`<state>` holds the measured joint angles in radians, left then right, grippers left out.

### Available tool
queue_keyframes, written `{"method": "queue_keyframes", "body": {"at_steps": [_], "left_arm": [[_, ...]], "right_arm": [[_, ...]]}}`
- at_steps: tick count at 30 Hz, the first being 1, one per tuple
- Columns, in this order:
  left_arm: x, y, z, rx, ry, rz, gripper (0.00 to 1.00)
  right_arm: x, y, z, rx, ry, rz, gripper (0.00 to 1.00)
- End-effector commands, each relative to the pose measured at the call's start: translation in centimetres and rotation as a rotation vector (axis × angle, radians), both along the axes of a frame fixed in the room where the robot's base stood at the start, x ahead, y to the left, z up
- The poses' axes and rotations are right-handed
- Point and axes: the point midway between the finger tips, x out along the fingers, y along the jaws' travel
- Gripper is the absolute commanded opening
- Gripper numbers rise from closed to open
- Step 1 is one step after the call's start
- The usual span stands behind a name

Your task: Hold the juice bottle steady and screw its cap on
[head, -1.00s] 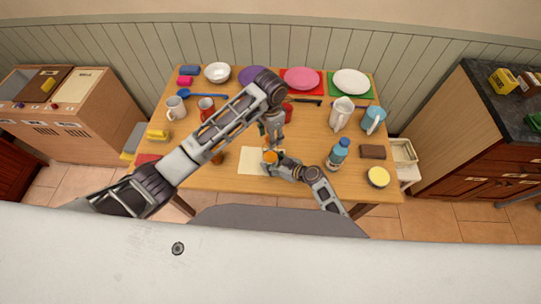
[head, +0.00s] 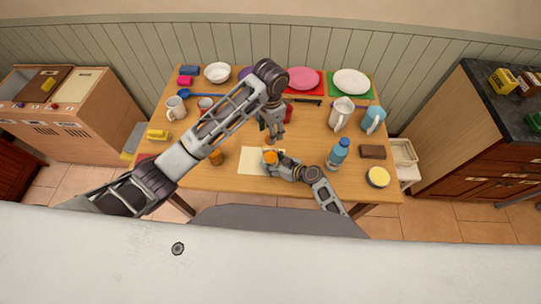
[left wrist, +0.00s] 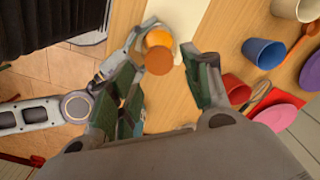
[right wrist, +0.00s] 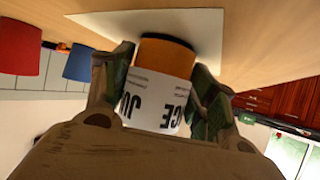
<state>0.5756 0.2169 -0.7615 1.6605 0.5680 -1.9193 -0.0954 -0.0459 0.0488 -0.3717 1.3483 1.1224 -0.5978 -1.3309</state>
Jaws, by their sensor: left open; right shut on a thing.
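The juice bottle (right wrist: 157,108) has an orange part and a white label, and stands upright on a pale sheet. My right gripper (head: 272,160) is shut around its sides; its green-padded fingers flank the label in the right wrist view (right wrist: 160,92). The orange of the bottle (left wrist: 158,38) also shows in the left wrist view. A darker orange disc, apparently the cap (left wrist: 159,62), overlaps it there. How it sits on the bottle cannot be told. My left gripper (head: 272,131) is open above the bottle, its fingers apart and holding nothing.
The pale sheet (head: 252,161) lies under the bottle. A blue bottle (head: 338,154), a brown block (head: 373,152) and a yellow-topped tub (head: 377,176) stand to the right. An orange item (head: 217,157) is left, under my left arm.

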Motion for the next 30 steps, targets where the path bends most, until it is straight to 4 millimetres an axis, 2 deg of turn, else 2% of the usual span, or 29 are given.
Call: {"method": "queue_keyframes", "body": {"at_steps": [10,23,24,30], "left_arm": [[0.0,0.0,1.5,-0.001,0.001,0.000,0.49],[0.0,0.0,1.6,-0.001,0.001,0.000,0.49],[0.0,0.0,1.6,-0.001,0.001,0.000,0.49],[0.0,0.0,1.6,-0.001,0.001,0.000,0.49]], "right_arm": [[0.0,-0.1,0.0,-0.001,0.000,-0.001,0.15],[0.0,-0.1,0.0,-0.001,0.000,-0.001,0.15],[0.0,-0.1,0.0,-0.001,0.000,-0.001,0.60],[0.0,0.0,0.0,0.000,0.000,-0.001,0.83]]}}
